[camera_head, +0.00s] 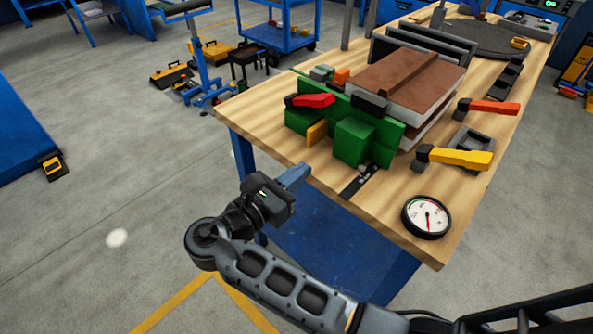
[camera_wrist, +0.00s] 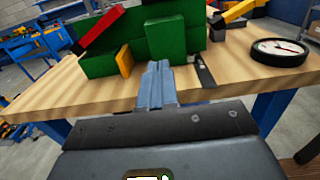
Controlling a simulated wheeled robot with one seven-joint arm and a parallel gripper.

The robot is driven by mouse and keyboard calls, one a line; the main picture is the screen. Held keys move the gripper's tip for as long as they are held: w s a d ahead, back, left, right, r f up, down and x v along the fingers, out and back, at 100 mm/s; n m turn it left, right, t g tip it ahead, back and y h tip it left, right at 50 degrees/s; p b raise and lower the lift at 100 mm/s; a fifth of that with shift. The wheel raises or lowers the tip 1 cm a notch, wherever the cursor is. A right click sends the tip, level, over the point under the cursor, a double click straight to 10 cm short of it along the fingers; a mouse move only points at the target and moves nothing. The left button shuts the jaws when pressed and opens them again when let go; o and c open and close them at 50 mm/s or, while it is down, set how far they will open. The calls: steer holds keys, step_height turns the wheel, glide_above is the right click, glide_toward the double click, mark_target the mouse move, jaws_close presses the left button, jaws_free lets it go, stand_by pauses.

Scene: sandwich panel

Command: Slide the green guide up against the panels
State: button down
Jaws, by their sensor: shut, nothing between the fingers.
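The green guide (camera_head: 354,143) stands on the wooden workbench, an upright plate with green blocks on its near face. It also fills the top of the wrist view (camera_wrist: 175,30). A red-handled lever (camera_head: 312,100) and a yellow piece (camera_head: 316,132) are on it. The stacked panels (camera_head: 408,76), brown-topped with pale layers, lie behind it; the guide's plate hides their near edge, so I cannot tell whether they touch. My gripper (camera_head: 301,171) is shut and empty at the bench's near edge, short of the guide. Its blue-grey fingers (camera_wrist: 157,80) point toward the guide's blocks.
A dark slotted strip (camera_head: 359,181) runs on the bench in front of the guide. A round dial gauge (camera_head: 426,217), a yellow-handled clamp (camera_head: 460,158) and a red-handled clamp (camera_head: 490,107) sit to the right. The bench top (camera_head: 262,121) is bare left of the guide.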

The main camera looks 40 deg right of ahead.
mark_target(343, 138)
steer(key=d, duration=0.5)
steer(key=d+p, duration=0.1)
steer(key=d, duration=0.5)
steer(key=shift+w+d, duration=0.2)
steer(key=shift+d, duration=0.1)
steer(key=d+p, duration=0.2)
steer(key=d, duration=0.2)
steer(key=shift+w+d, duration=0.1)
steer(key=shift+d, duration=0.1)
